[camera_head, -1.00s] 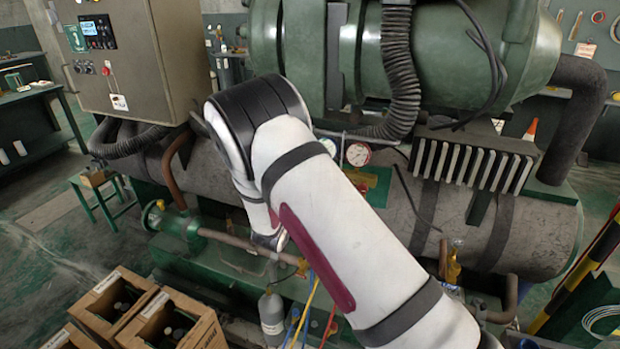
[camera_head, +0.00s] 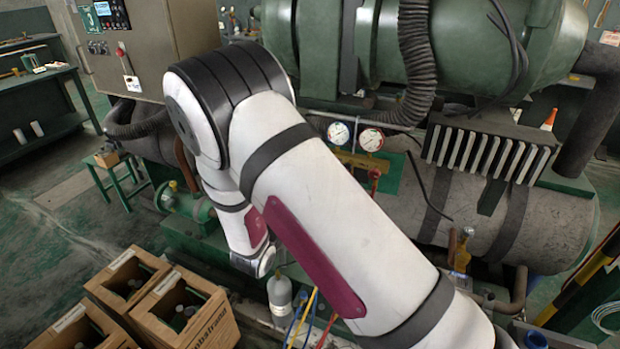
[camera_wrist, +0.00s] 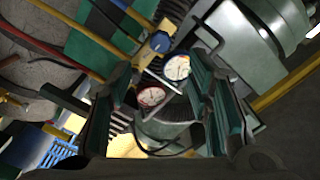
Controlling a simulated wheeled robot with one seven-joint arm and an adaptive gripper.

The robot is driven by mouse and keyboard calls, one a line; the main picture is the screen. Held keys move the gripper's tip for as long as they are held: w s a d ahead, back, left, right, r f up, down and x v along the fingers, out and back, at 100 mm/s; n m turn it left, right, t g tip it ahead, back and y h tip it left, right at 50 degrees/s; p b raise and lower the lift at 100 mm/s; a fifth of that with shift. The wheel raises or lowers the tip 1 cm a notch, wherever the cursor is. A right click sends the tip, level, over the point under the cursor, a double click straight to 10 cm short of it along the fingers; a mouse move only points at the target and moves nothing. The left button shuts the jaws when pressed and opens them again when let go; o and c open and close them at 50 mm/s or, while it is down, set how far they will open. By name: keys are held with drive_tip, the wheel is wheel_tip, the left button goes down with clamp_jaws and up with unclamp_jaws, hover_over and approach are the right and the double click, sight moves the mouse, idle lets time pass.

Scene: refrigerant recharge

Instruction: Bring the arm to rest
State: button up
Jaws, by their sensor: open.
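My arm (camera_head: 310,190) crosses the middle of the head view, white with black bands and maroon panels. It bends at a black-banded elbow, and its far section hangs down toward the lower centre. My gripper cannot be made out in the head view. In the wrist view my gripper (camera_wrist: 160,92) is open, with its two dark green fingers apart and nothing held between them. Beyond the fingers are a blue-rimmed gauge (camera_wrist: 177,67) and a red-rimmed gauge (camera_wrist: 151,97). The wrist picture is strongly tilted.
Both gauges, blue (camera_head: 338,132) and red (camera_head: 371,140), stand on the machine behind my arm. A grey cylinder (camera_head: 280,297) with hoses stands below the arm's end. Cardboard boxes (camera_head: 205,331) holding bottles are at lower left. A control cabinet (camera_head: 170,45) is at upper left. Floor at left is open.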

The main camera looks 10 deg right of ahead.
drive_tip(key=shift+s+a, duration=0.1)
idle(0.3)
drive_tip(key=s+a+r+n+g+y, duration=0.1)
drive_tip(key=s+r+n+g+y, duration=0.1)
drive_tip(key=r+n+y, duration=0.5)
drive_tip(key=s+a+r+n+g+y, duration=0.15)
drive_tip(key=r+y, duration=0.35)
drive_tip(key=r, duration=0.5)
drive_tip(key=s+d+r+n+g, duration=0.1)
drive_tip(key=s+d+n+g, duration=0.1)
drive_tip(key=s, duration=0.8)
drive_tip(key=s+d+r+n+g+h, duration=0.1)
drive_tip(key=s+d+n, duration=0.3)
drive_tip(key=s, duration=0.6)
drive_tip(key=s+d+r+n+g, duration=0.1)
drive_tip(key=s+d+n+g, duration=0.1)
drive_tip(key=s, duration=0.9)
drive_tip(key=shift+d+r+n+g, duration=0.35)
drive_tip(key=shift+d+n, duration=0.2)
drive_tip(key=shift+d, duration=0.1)
